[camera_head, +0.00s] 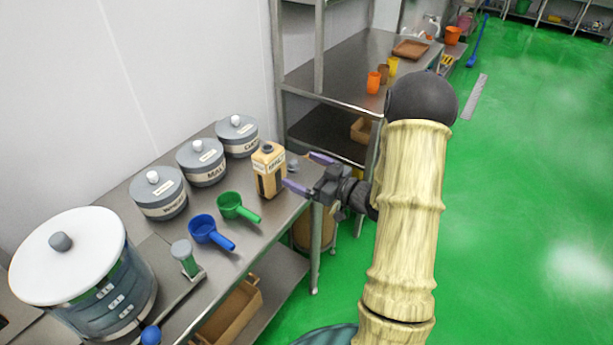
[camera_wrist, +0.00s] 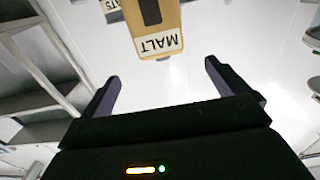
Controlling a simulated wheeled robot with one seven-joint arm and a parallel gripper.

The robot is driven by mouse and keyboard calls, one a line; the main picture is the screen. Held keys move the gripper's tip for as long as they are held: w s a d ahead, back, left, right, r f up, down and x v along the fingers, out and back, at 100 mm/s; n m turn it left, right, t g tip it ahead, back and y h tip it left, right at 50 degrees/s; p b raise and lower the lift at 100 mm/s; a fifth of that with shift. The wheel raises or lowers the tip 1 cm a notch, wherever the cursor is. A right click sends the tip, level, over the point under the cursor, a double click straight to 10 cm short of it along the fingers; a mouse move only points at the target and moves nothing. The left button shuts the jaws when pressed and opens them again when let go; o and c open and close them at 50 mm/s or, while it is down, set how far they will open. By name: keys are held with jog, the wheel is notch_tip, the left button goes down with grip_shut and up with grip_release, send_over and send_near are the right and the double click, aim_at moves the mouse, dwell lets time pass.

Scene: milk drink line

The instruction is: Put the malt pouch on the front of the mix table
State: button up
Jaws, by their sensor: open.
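The malt pouch (camera_head: 268,172) is a tan, box-shaped pack with a dark panel and a dark cap. It stands upright on the steel table (camera_head: 276,215), near its right end. In the wrist view the pouch (camera_wrist: 153,22) shows at the top, with its MALT label upside down. My gripper (camera_head: 298,170) is open and just right of the pouch, fingers pointing towards it. In the wrist view my gripper (camera_wrist: 162,70) has nothing between its fingers, and the pouch lies beyond the fingertips. I cannot tell which table is the mix table.
Three grey lidded canisters (camera_head: 201,163) stand along the wall behind. A green scoop (camera_head: 234,206) and a blue scoop (camera_head: 207,231) lie in front of them. A large white-lidded vessel (camera_head: 90,275) stands at left. A steel shelf (camera_head: 345,70) with cups is beyond. Green floor is clear at right.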

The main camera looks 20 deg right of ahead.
jog(key=s+a+m+g+h, duration=0.3)
jog(key=s+g+h, duration=0.2)
jog(key=s, duration=0.5)
jog(key=s+a+m+g+h, duration=0.4)
jog(key=s+g, duration=0.3)
jog(key=s, duration=0.3)
jog(key=shift+f+h, duration=0.4)
jog(key=shift+h, duration=0.4)
